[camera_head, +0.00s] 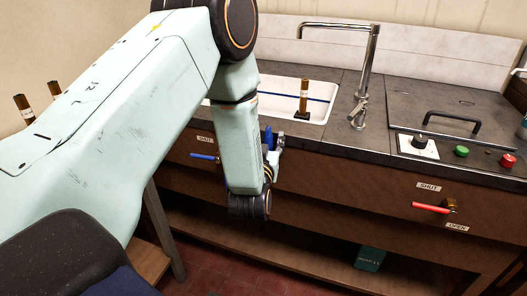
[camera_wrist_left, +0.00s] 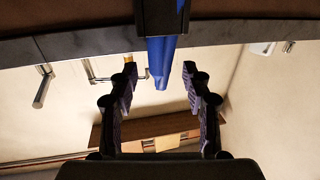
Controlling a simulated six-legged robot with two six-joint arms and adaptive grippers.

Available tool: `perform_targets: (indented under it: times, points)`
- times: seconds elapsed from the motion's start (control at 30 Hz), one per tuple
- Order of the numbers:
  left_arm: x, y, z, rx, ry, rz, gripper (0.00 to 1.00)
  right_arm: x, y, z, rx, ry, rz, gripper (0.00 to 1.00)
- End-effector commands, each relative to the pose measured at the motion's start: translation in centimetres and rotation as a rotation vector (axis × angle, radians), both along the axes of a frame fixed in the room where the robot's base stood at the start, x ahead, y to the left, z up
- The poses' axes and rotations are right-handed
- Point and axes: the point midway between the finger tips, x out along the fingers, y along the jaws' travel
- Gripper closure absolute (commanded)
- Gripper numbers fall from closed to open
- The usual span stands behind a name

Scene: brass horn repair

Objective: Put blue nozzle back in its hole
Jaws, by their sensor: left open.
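The blue nozzle (camera_head: 267,138) shows as a small upright blue piece at the front edge of the counter, partly hidden by my left arm. In the left wrist view the blue nozzle (camera_wrist_left: 164,60) lies between the two dark fingers of my left gripper (camera_wrist_left: 160,73). The fingers are spread, with a visible gap on each side of the nozzle. In the head view my left gripper (camera_head: 271,152) is at the counter's front edge, mostly hidden behind its own wrist. I cannot make out the nozzle's hole. My right gripper is not in view.
A white sink (camera_head: 272,101) is set in the dark counter (camera_head: 340,136), with a brown tube (camera_head: 304,96) standing in it. A tall metal tap (camera_head: 370,62) stands to its right. A blue lever (camera_head: 203,156) and a red lever (camera_head: 430,208) stick out from the wooden front.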

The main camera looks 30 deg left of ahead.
Motion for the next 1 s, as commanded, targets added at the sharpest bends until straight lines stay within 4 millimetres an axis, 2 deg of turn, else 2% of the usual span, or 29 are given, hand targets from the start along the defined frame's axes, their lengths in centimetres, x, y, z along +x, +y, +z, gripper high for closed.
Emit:
perform_targets:
  times: [0.3, 0.5, 0.7, 1.0]
  points:
    - [-6.0, -2.9, 0.0, 0.004, 0.004, -0.005, 0.51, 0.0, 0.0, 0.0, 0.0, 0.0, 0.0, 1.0]
    - [-8.3, -3.9, 0.0, 0.002, 0.002, -0.002, 0.51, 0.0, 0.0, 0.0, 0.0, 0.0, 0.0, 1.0]
    - [-9.1, -4.2, 0.1, 0.002, -0.001, 0.0, 0.51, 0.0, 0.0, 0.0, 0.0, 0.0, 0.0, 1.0]
    - [-9.1, -4.2, 0.1, 0.001, -0.002, 0.0, 0.51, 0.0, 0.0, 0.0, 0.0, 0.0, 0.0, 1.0]
